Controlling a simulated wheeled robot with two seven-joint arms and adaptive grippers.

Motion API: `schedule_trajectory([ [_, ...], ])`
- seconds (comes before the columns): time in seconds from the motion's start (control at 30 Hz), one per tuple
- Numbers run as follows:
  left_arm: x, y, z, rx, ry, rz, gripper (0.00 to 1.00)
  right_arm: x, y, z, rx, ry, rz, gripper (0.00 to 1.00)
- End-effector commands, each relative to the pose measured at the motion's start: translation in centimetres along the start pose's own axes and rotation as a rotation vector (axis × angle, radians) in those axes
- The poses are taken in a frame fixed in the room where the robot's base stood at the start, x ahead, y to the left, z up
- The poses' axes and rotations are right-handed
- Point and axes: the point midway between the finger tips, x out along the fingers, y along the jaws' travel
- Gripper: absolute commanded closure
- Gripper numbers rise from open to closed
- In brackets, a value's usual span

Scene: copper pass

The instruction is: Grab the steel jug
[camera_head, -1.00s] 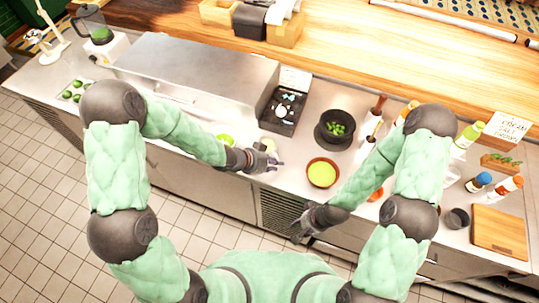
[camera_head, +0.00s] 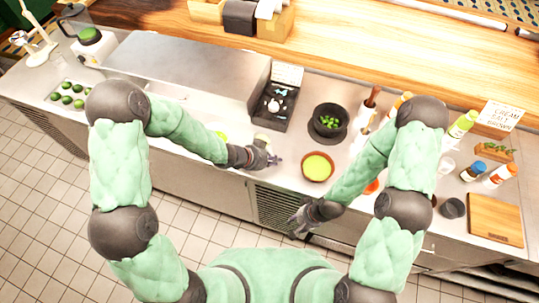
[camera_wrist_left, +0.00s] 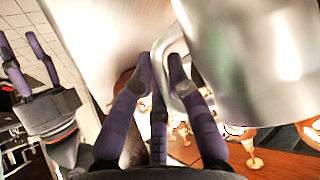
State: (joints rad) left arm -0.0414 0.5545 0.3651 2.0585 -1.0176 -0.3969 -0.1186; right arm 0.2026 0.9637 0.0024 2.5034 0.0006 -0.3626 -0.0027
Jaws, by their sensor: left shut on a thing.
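The steel jug (camera_wrist_left: 250,60) fills the upper right of the left wrist view, with a shiny rounded wall. Its handle (camera_wrist_left: 181,50) loops out toward my left gripper. My left gripper (camera_wrist_left: 162,66) is shut on this handle, one fingertip on each side of it. In the head view my left gripper (camera_head: 270,158) is at the counter's front edge. The jug is too small and covered there to make out clearly. My right gripper (camera_head: 297,222) hangs lower, in front of the counter. It also shows at the left of the left wrist view (camera_wrist_left: 28,68), fingers apart and empty.
A bowl of yellow-green liquid (camera_head: 318,166) stands right of my left gripper. Behind are a dark bowl of green pieces (camera_head: 329,122) and a black tray (camera_head: 271,108). A steel box (camera_head: 190,66) stands at left. Bottles and a cutting board (camera_head: 496,220) are at right.

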Motion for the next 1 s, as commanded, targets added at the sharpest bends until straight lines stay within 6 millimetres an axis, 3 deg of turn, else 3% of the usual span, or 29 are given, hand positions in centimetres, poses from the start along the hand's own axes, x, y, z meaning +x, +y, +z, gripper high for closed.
schedule_trajectory([
  [0.57,-2.4,-0.2,-2.4,0.003,0.002,-0.002,1.0,-1.3,-0.5,0.1,0.0,0.0,0.0,0.6],
  [1.0,-7.2,-2.3,-3.1,0.0,0.001,-0.003,1.0,-3.9,-1.4,0.1,0.0,0.0,0.0,0.6],
])
